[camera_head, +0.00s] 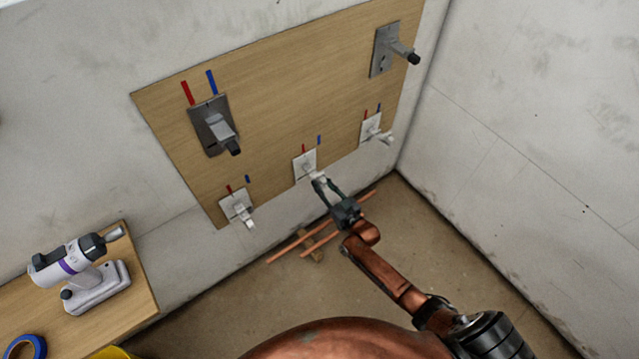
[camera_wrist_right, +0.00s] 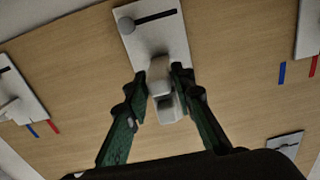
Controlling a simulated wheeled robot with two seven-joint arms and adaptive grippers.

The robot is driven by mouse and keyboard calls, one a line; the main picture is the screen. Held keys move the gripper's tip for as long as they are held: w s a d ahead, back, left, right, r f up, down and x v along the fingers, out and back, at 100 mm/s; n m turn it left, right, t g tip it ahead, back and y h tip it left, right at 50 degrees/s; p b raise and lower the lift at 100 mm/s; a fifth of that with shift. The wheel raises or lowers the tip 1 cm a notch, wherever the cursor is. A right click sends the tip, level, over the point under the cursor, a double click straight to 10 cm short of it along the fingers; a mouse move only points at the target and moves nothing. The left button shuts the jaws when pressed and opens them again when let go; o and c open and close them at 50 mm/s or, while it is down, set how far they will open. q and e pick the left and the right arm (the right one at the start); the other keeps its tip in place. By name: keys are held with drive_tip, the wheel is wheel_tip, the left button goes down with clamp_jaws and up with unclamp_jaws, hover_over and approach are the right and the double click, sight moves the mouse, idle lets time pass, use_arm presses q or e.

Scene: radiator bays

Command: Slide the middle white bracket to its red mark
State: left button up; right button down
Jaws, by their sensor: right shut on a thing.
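The middle white bracket (camera_head: 303,164) is a white plate with a projecting arm, low on the wooden board (camera_head: 270,75). Its red mark (camera_head: 304,148) is just above the plate, with a blue mark (camera_head: 319,140) up and to the right. My right gripper (camera_head: 319,181) is shut on the bracket's projecting arm. In the right wrist view, the two green-black fingers (camera_wrist_right: 160,88) lie on either side of that white arm, below the plate (camera_wrist_right: 155,32) with its dark slot and round knob. The middle bracket's marks cannot be made out there. My left gripper is not in view.
White brackets flank it at left (camera_head: 236,205) and right (camera_head: 371,129). Larger grey brackets are at upper left (camera_head: 206,112) and upper right (camera_head: 384,50). Copper-coloured pipes (camera_head: 289,244) lie on the floor below. A white-and-purple tool (camera_head: 95,288) stands on a table at lower left.

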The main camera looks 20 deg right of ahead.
drive_tip(key=c, duration=1.8)
unclamp_jaws()
drive_tip(key=s+d, duration=0.2)
drive_tip(key=s, duration=0.9)
drive_tip(key=shift+s, duration=0.4)
drive_tip(key=shift+d, duration=0.1)
